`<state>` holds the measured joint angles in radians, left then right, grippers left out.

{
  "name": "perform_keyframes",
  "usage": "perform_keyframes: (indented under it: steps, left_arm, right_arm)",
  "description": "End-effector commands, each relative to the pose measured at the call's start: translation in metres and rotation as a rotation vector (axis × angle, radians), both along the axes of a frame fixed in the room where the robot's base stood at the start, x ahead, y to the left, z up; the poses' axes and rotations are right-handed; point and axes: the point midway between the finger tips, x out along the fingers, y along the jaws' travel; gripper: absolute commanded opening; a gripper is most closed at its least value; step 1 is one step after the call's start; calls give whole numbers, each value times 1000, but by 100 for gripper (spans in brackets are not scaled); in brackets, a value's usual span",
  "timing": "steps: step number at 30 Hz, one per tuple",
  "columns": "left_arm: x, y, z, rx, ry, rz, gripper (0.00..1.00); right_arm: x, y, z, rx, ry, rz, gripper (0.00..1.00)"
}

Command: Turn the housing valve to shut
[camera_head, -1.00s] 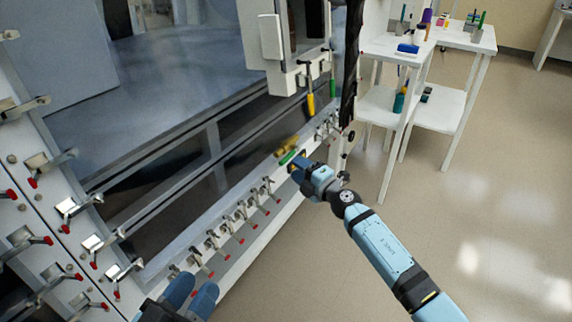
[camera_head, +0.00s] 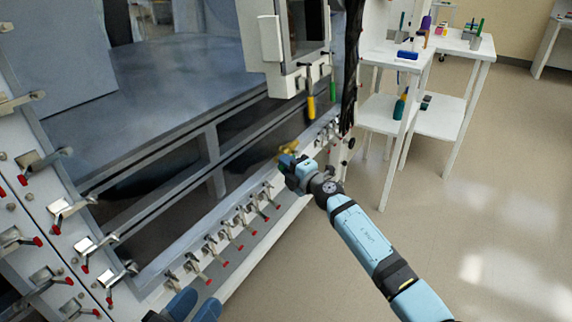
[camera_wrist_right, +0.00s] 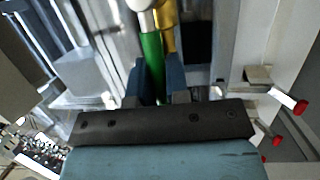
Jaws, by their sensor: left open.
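The housing valve has a yellow brass body (camera_head: 288,147) and a green handle, low on the housing's front ledge in the head view. In the right wrist view, the green handle (camera_wrist_right: 152,62) lies beside the brass body (camera_wrist_right: 168,32) and runs down between the two blue fingers. My right gripper (camera_head: 289,163) is at the handle, with its fingers close on either side, and appears shut on it. It hides much of the handle in the head view. My left gripper (camera_head: 195,307) is open and empty at the bottom edge, well away from the valve.
Several metal clamps with red tips (camera_head: 240,224) line the ledge; more are on the panel at left. Yellow- and green-handled tools (camera_head: 310,106) hang above the valve. White tables (camera_head: 440,112) with small items stand behind. The floor at right is clear.

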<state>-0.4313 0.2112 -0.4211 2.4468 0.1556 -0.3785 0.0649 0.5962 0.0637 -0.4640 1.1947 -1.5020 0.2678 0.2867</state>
Motion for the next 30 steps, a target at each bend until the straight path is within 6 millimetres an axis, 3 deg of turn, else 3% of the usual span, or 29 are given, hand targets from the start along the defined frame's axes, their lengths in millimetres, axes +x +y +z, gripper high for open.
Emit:
perform_keyframes:
  steps: [4,14,26,27,30]
  left_arm:
    - [0,0,7,-1,-5,1,41]
    - [-2,8,46,-44,-103,57,41]
    - [-3,8,47,-49,-120,64,41]
    - [-3,8,47,-49,-120,64,41]
    - [-3,8,47,-49,-120,64,41]
  right_arm:
    - [0,0,3,5,7,-1,0]
    - [1,1,11,64,89,-13,0]
    - [1,0,8,73,100,-15,0]
    - [1,0,8,73,100,-16,25]
    - [1,0,8,72,100,-15,41]
